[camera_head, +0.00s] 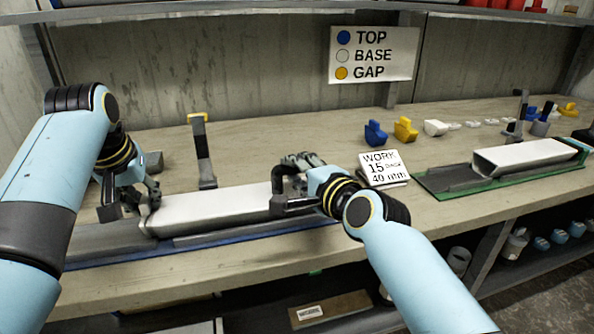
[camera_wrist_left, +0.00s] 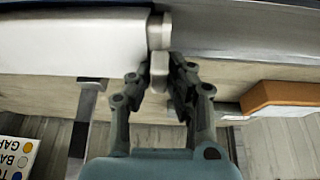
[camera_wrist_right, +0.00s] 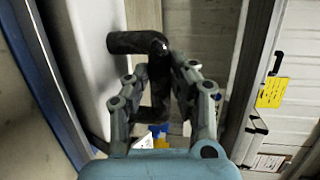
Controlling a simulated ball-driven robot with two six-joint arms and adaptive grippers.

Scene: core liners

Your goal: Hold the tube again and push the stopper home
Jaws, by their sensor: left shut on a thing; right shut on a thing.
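The long white tube (camera_head: 215,208) lies in a grey cradle (camera_head: 95,238) on the bench. My left gripper (camera_head: 132,203) is at the tube's left end. In the left wrist view it is shut on the tab of the pale stopper (camera_wrist_left: 159,32), which sits against the tube's end; how deep it sits is hard to tell. My right gripper (camera_head: 291,182) is at the tube's right part, shut on a black bent handle (camera_wrist_right: 138,43) beside the tube. The fingers partly hide the handle, and its contact with the tube is unclear.
A sign card (camera_head: 383,167) stands right of my right gripper. A second white tube (camera_head: 525,157) lies in a green-edged tray further right. Blue and yellow pieces (camera_head: 405,129) stand behind.

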